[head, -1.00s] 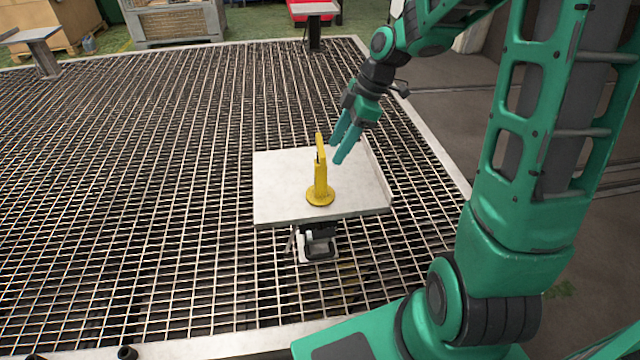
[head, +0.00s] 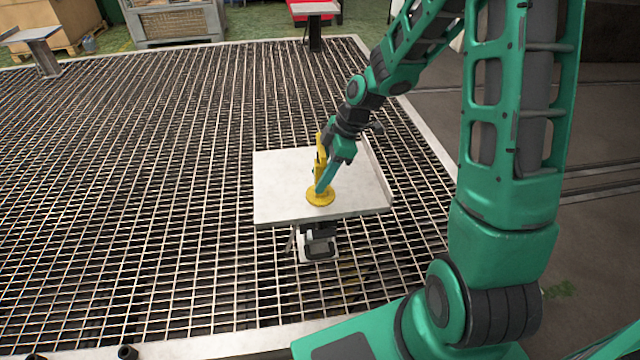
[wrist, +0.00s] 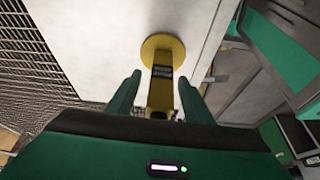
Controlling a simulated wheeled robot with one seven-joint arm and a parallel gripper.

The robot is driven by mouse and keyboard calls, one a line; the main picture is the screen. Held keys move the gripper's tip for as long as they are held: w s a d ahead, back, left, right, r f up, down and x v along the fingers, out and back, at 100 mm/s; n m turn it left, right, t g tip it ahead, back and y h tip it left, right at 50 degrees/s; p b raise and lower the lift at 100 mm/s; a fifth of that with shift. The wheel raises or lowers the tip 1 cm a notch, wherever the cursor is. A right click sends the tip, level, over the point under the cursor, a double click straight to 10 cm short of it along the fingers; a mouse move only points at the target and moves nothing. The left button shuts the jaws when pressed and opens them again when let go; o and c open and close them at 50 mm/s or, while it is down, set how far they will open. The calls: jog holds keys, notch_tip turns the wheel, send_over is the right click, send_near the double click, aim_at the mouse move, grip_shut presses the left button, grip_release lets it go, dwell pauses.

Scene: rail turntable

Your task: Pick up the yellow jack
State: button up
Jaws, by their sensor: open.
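The yellow jack (head: 321,194) stands upright on a pale metal plate (head: 275,190), its round base flat on the plate. My gripper (head: 322,178) is open and lowered at the jack, covering part of its column in the head view. In the wrist view the jack's column (wrist: 161,88) lies between the two fingers of my gripper (wrist: 158,92), with a gap visible on either side. The jack's round base shows beyond the fingertips. Whether a finger touches the jack cannot be told.
The plate has a raised edge on its right and stands above a metal grating (head: 150,180). A black and white device (head: 318,243) sits under its front edge. A metal crate (head: 172,22) and another small stand (head: 40,45) are at the back. The plate's left part is clear.

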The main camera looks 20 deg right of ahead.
jog(key=shift+f, duration=0.2)
grip_shut()
jog(key=shift+r, duration=0.15)
